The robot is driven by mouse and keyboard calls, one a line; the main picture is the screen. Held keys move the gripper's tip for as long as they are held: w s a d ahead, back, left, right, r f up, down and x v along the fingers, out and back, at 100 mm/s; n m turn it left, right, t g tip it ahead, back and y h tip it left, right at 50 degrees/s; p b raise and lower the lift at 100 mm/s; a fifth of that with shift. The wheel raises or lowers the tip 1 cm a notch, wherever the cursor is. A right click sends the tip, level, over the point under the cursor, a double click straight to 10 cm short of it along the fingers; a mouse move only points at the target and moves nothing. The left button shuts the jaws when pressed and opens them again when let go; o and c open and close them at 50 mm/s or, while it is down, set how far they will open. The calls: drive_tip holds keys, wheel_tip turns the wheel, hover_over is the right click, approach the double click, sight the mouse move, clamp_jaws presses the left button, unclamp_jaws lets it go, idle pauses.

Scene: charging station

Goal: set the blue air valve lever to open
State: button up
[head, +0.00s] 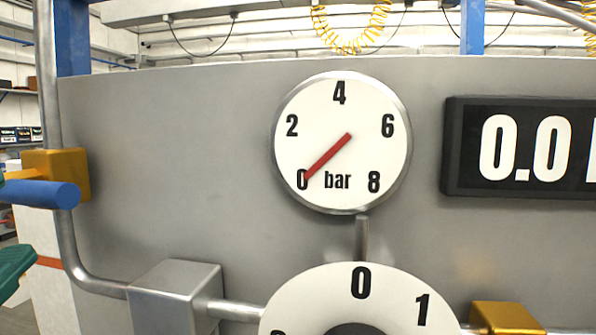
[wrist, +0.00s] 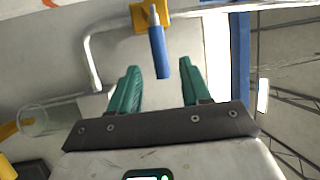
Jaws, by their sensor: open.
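The blue air valve lever (head: 40,193) is at the left edge of the head view, on a yellow valve body (head: 70,172) set in a vertical pipe. It lies roughly level across the picture, its round end toward me. The wrist view shows the lever (wrist: 158,52) below its yellow body (wrist: 150,18). My gripper (wrist: 158,68) is open, its two green fingers apart. In that view the lever's end appears between the fingertips; touch is not visible.
A round gauge (head: 325,105) on the grey panel (head: 170,130) reads 0 bar. A digital display (head: 455,150) shows 0.0 at right. A metal box (head: 175,295), a white dial (head: 300,300) and a yellow block (head: 505,318) line the bottom. The pipe (head: 70,250) bends below the lever.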

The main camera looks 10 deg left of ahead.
sight(32, 201)
drive_tip(key=p+x, duration=0.2)
drive_tip(key=x, duration=0.6)
drive_tip(key=shift+c, duration=0.3)
clamp_jaws()
